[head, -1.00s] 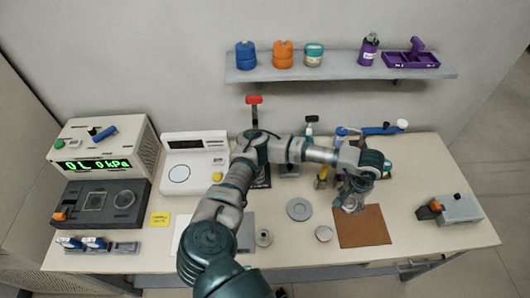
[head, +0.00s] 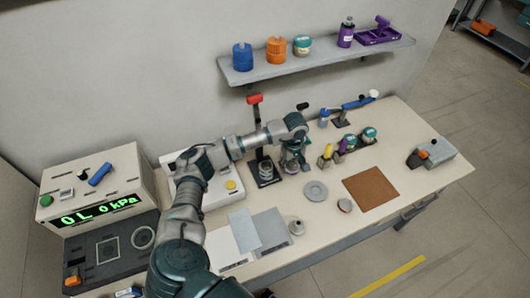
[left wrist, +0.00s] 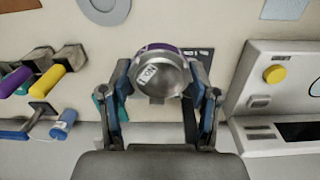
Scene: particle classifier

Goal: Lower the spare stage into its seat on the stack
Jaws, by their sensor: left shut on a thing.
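My left gripper (head: 292,158) is shut on a round silver stage (left wrist: 160,75), which has a small white label with dark lettering in the left wrist view. A purple rim shows just behind the stage there; I cannot tell whether it belongs to the stage. In the head view the gripper points down in front of a black-handled stand (head: 302,106), mostly hidden by my arm. My right gripper is not in view.
A red-handled press (head: 254,100) stands close left of the gripper. A grey disc (head: 315,191), a small round part (head: 345,205) and a brown mat (head: 370,188) lie in front and right.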

